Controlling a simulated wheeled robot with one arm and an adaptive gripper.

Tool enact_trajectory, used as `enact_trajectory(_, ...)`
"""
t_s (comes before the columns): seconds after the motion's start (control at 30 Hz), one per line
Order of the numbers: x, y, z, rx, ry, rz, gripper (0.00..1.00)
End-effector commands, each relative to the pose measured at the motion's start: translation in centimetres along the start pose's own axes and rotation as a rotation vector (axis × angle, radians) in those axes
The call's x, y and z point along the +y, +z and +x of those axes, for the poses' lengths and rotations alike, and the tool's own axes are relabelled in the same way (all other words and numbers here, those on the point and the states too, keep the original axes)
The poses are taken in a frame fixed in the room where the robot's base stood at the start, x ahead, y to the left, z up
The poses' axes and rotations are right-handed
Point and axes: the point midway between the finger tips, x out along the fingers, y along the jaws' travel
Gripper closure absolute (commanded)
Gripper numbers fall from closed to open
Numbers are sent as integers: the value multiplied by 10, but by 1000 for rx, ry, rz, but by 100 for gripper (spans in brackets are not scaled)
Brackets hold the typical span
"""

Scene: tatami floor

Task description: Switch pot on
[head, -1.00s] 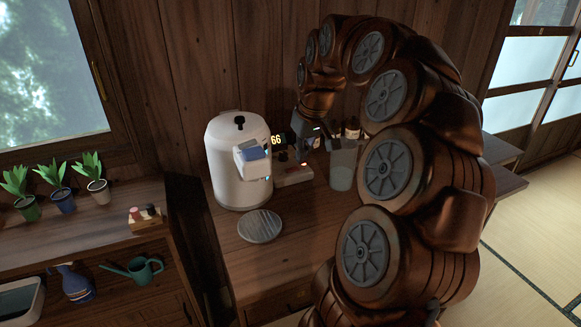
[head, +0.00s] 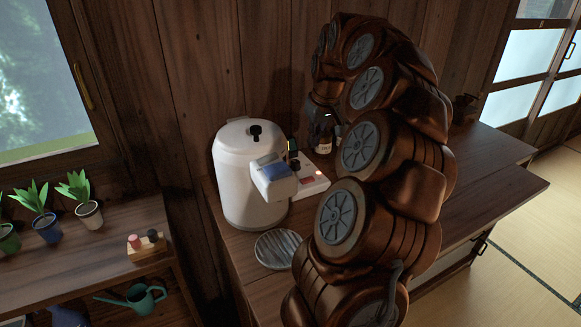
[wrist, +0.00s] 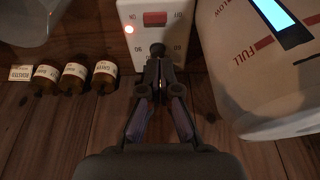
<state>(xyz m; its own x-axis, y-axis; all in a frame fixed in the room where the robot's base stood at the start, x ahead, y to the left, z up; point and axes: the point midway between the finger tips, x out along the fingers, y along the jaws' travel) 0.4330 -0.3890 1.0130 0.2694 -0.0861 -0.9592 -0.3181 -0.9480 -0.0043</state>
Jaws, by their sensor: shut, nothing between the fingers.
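The white pot (head: 240,180) stands upright on the wooden counter, with a black lid knob and a blue-topped spout housing. In the wrist view its side (wrist: 250,75) is at the right, with a "FULL" mark and a lit cyan strip. A white switch panel (head: 312,185) lies right beside the pot. In the wrist view the panel (wrist: 178,32) shows a red rectangular switch, a glowing red lamp and a dark knob (wrist: 157,48). My gripper (wrist: 158,68) is shut and empty, its tips at or just before the knob; contact is unclear.
Several brown labelled bottles (wrist: 74,76) stand left of the panel, with a clear glass vessel (wrist: 28,20) near them. A grey round plate (head: 278,248) lies before the pot. Potted plants (head: 88,212) stand on the left shelf. The counter's right side is clear.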

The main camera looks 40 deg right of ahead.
Motion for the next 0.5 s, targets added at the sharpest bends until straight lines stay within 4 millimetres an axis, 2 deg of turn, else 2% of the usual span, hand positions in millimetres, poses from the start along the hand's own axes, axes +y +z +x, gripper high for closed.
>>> enact_trajectory(0.37, -11, -4, 1, 0, -5, -20, 100)
enact_trajectory(0.5, -12, -4, 8, -2, -7, -21, 100)
